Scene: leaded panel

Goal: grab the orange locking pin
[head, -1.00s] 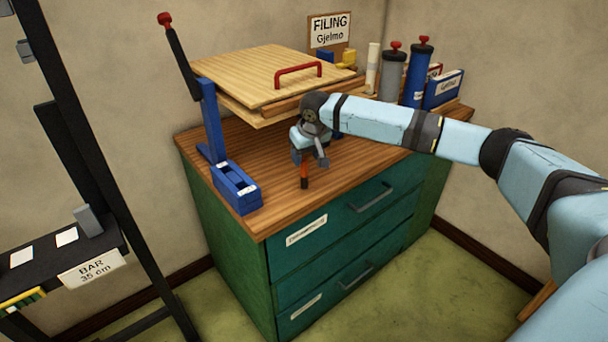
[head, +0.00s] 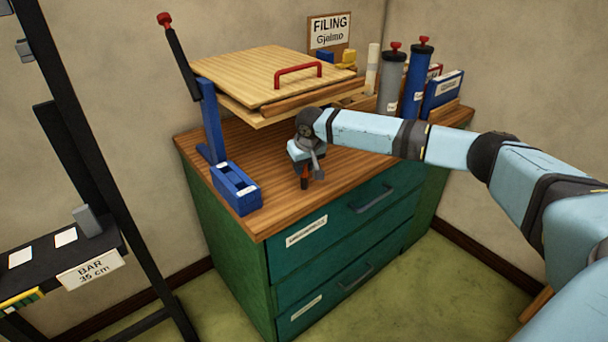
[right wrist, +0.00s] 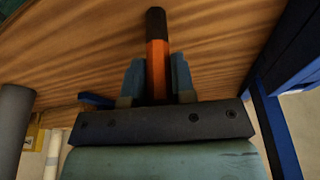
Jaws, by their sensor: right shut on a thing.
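The orange locking pin (right wrist: 157,62) has a black end and shows between my right gripper's two blue fingers in the right wrist view. In the head view the pin (head: 304,180) stands near the front edge of the wooden cabinet top, mostly covered by the gripper. My right gripper (head: 310,172) is lowered over it and shut on it; its fingers (right wrist: 156,78) also show in the right wrist view. I cannot tell whether the pin's lower end touches the wood. My left gripper is not in view.
A blue lever press (head: 236,188) stands left of the gripper. A wooden board with a red handle (head: 298,70) lies raised behind it. Grey and blue cylinders (head: 416,80) and binders stand at the back right. A dark rack (head: 60,250) is at the left. The cabinet top's front is clear.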

